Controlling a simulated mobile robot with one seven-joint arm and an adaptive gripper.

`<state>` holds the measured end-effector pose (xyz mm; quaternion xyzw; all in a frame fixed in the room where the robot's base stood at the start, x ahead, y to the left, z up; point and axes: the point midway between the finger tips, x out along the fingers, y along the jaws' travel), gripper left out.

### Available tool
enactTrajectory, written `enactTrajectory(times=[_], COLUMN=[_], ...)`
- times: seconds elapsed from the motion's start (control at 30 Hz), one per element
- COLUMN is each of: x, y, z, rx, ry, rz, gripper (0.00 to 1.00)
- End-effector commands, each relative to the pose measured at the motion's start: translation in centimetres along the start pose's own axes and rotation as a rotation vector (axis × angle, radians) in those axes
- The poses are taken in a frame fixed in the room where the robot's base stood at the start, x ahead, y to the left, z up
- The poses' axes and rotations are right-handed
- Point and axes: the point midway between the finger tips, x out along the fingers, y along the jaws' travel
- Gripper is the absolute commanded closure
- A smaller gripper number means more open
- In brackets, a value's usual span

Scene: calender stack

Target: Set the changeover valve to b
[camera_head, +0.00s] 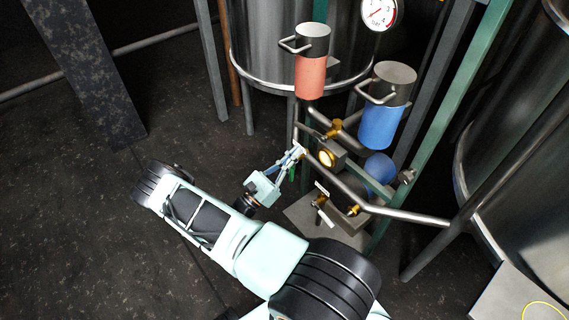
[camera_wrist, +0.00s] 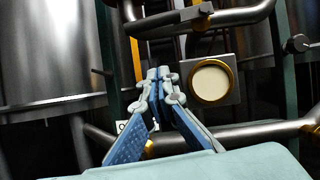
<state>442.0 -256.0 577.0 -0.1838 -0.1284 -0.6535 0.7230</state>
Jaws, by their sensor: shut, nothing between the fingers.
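My gripper (camera_head: 297,152) is shut and empty in front of the pipework, beside a grey block with a brass-ringed pale round face (camera_head: 327,158). In the wrist view its closed fingertips (camera_wrist: 158,74) point up, left of that round face (camera_wrist: 210,82). A brass fitting with a dark lever-like bar (camera_head: 334,129) sits on the pipe above; brass also shows at the upper pipe in the wrist view (camera_wrist: 201,14). A lower brass fitting with a pale plate (camera_head: 321,200) sits below the gripper. I cannot tell which fitting is the changeover valve, and no letter b is readable.
A red canister (camera_head: 311,76) and a blue canister (camera_head: 382,118) with handles stand above the pipes. A slanting steel pipe (camera_head: 400,215) runs right of the gripper. Steel tanks (camera_head: 265,55) stand behind and at right.

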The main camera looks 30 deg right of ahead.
Motion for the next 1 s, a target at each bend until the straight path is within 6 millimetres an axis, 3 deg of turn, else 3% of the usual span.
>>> enactTrajectory(times=[0.13,0.4,1.0], x=[3.3,3.7,4.1], y=[-0.2,0.0,0.1], z=[-0.1,3.1,4.5], rx=[-0.001,0.002,0.027], ry=[0.000,0.002,0.001], rz=[-0.005,-0.002,-0.013], gripper=[1.00,1.00,1.00])
